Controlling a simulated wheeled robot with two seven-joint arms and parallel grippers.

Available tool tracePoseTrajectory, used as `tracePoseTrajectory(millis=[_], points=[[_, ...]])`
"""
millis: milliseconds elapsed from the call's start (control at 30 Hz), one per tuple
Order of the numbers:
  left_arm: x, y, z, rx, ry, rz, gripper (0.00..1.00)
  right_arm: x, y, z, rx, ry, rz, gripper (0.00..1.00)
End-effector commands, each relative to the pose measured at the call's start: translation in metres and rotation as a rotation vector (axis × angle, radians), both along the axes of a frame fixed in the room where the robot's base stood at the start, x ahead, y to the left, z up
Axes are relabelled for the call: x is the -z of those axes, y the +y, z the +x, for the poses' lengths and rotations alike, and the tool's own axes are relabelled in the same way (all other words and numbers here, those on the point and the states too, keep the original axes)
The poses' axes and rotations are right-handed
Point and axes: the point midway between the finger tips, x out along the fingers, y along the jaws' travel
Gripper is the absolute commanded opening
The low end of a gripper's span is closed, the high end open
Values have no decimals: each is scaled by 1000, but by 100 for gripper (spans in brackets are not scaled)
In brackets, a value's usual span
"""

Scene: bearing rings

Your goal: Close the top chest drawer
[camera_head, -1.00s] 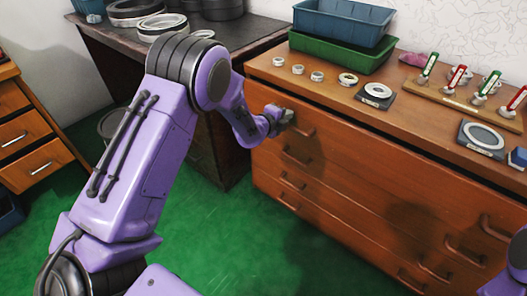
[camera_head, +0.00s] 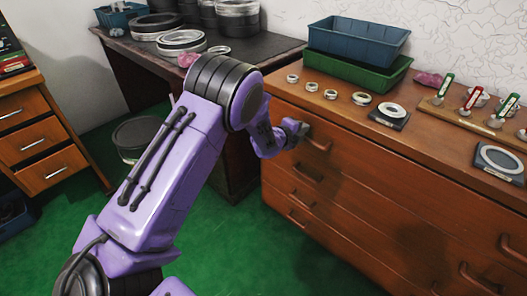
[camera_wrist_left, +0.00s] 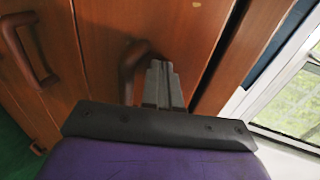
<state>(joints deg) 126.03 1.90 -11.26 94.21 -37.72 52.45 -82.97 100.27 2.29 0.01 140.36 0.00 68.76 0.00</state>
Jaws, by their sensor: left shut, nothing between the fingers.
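The wooden chest (camera_head: 345,215) stands at the right in the head view. Its top drawer (camera_head: 365,150) looks flush or nearly flush with the front; a small gap cannot be ruled out. The drawer's left handle (camera_head: 318,140) also shows in the left wrist view (camera_wrist_left: 130,66). My left gripper (camera_head: 298,132) is shut and empty, at the upper left of the drawer front, right beside this handle. In the left wrist view its fingers (camera_wrist_left: 162,85) point at the drawer front, close to it; contact cannot be told. My right gripper is not in view.
On the chest top stand a blue bin (camera_head: 358,42) in a green bin (camera_head: 350,72), several small rings and a ring on a dark stand (camera_head: 390,114). A dark workbench (camera_head: 270,50) stands left of the chest. Green floor (camera_head: 240,240) is open in front.

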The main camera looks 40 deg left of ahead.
Motion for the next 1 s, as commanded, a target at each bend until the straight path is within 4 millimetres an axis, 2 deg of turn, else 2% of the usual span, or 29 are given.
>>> tracePoseTrajectory(millis=[100, 300, 400, 567, 800, 900, 967, 1000], points=[[-1, -6, -19, 14, 8, 4, 0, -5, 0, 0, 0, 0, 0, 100], [-17, 1, -73, 13, 9, 3, 0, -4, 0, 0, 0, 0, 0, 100], [-22, 4, -93, 15, 11, 4, 0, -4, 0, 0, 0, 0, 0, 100], [-27, 6, -109, 14, 10, 2, 0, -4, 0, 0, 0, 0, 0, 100], [-27, 6, -111, 9, 13, -13, 0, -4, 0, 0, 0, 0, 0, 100], [-28, 9, -111, -52, 25, -159, 0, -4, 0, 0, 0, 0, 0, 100], [-25, 16, -115, -158, 39, -351, 0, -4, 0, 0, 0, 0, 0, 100], [-19, 19, -122, -256, 52, -523, 0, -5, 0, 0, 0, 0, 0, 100]])
